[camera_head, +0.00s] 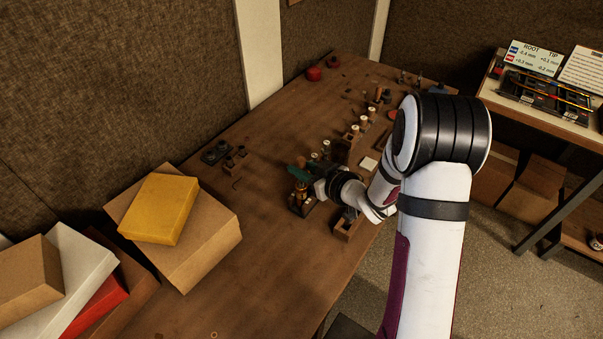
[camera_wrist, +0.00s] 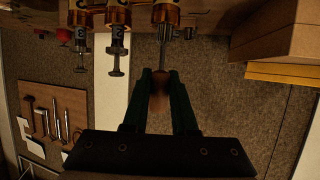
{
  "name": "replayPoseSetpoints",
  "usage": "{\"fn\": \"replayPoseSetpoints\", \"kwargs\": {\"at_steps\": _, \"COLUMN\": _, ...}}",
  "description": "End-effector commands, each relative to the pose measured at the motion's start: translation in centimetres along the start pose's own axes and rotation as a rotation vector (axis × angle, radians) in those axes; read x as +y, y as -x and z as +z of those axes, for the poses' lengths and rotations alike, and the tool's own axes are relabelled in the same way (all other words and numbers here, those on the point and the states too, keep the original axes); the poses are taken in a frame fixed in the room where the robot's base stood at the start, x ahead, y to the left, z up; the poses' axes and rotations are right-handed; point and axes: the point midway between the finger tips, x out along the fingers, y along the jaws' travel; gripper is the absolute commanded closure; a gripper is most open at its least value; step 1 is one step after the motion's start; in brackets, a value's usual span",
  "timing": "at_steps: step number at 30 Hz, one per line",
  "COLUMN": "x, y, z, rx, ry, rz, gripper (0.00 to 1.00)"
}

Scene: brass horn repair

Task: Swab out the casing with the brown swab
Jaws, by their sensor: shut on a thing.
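My gripper (camera_wrist: 160,76) has green fingers shut on the brown handle of the swab (camera_wrist: 158,95). In the head view my gripper (camera_head: 299,173) is over the brass horn part near the middle of the bench. A thin rod runs from the handle towards a brass casing (camera_wrist: 166,14) at the top of the wrist view. The rod's far end is hidden, so I cannot tell how deep it is. Two more brass casings, a middle one (camera_wrist: 117,16) and a left one (camera_wrist: 79,17), stand beside it, each with a stem and button.
Wooden blocks with small parts (camera_head: 352,137) stand behind my gripper on the bench (camera_head: 245,270). Cardboard boxes (camera_head: 185,240) and a yellow box (camera_head: 160,207) fill the left. A tool board (camera_wrist: 55,120) shows in the wrist view. The bench's front left is mostly clear.

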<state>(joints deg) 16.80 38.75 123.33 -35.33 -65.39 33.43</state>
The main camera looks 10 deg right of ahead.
Motion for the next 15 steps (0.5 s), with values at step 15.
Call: {"fn": "replayPoseSetpoints", "kwargs": {"at_steps": 15, "x": 0.0, "y": 1.7, "z": -4.1, "rx": 0.001, "ry": 0.002, "rz": 0.001, "gripper": 1.00}}
